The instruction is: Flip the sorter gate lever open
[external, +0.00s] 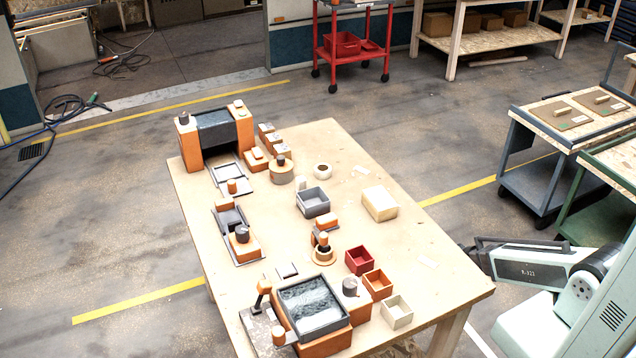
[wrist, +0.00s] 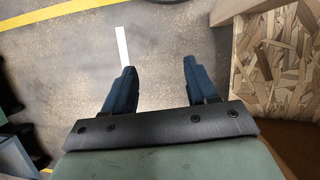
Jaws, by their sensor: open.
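Several small machines with knobs and posts stand on the wooden table (external: 400,262). An orange-topped lever (external: 263,288) rises from a grey plate beside a dark-rimmed tub (external: 312,305) at the table's front left. An orange post on a round base (external: 322,243) stands near the middle. I cannot tell for sure which is the sorter gate lever. In the wrist view, my gripper (wrist: 160,80) is open, with two dark blue fingers apart and nothing between them. In the external view, my arm is at the right, beside the table's right edge, well away from these levers.
Red, orange and cream boxes (external: 397,311) line the table's front right. A grey box (external: 313,202) and a pale block (external: 380,204) sit farther back. An orange arch-shaped machine (external: 190,150) stands at the far left. Carts (external: 545,180) stand to the right.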

